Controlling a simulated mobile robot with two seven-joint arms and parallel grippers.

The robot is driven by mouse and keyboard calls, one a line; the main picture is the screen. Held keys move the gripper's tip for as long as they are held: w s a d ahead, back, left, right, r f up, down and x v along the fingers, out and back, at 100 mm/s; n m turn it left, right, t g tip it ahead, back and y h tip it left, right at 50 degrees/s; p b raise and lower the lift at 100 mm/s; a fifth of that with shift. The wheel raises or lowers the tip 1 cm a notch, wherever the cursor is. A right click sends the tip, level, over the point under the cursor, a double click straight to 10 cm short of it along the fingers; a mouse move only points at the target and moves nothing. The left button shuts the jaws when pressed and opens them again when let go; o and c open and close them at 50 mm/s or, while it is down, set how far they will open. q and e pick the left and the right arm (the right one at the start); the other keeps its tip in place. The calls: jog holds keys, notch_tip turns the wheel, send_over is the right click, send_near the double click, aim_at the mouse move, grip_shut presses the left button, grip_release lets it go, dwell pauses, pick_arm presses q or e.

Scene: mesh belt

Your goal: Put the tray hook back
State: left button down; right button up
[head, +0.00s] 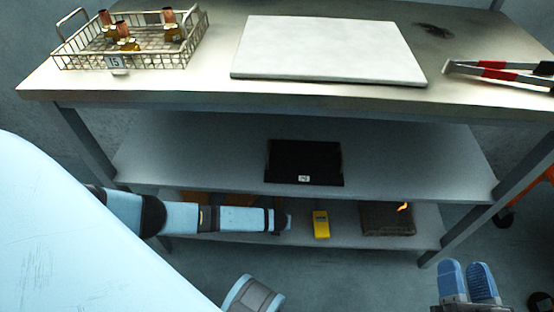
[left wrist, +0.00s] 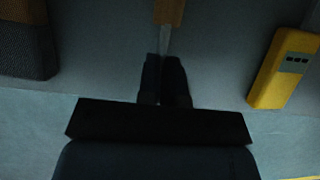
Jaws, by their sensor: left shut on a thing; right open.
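My left arm reaches to the lowest shelf (head: 345,238) in the head view. Its gripper (head: 287,221) is at the shelf, left of a yellow device. In the left wrist view the dark fingers of the left gripper (left wrist: 166,62) are shut on a thin grey shaft (left wrist: 165,42), which I take to be the tray hook. A brown piece (left wrist: 168,10) lies in line with it at the top edge; I cannot tell whether they are joined. The hook cannot be made out in the head view. My right gripper (head: 468,272) is open and empty at the lower right.
The yellow device (head: 321,224) and a dark block (head: 388,219) with an orange mark lie on the lowest shelf. A black tray (head: 304,161) lies on the middle shelf. On top are a wire basket (head: 160,58) of fittings, a white slab (head: 330,48) and red-banded tongs (head: 498,70).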

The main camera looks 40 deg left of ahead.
pick_arm(q)
jog(key=c, duration=1.2)
grip_release()
jog(key=shift+r, duration=0.25)
jog(key=p+v, duration=0.7)
jog(key=v, duration=0.6)
jog(key=shift+s, duration=0.2)
pick_arm(e)
jog(key=shift+s+d+f+g+h, duration=0.1)
jog(key=shift+d+f+g+h, duration=0.25)
jog(key=shift+d+f+h, duration=0.3)
jog(key=shift+s+d+f+g+h, duration=0.1)
jog(key=shift+d+f+g+h, duration=0.35)
jog(key=shift+f, duration=0.35)
jog(key=shift+s+d+f+g+h, duration=0.1)
jog(key=shift+d+f+g+h, duration=0.2)
jog(key=shift+d+f+h, duration=0.35)
pick_arm(q)
jog(key=shift+d+r, duration=0.1)
jog(key=shift+d, duration=0.05)
pick_arm(e)
jog(key=shift+f, duration=0.15)
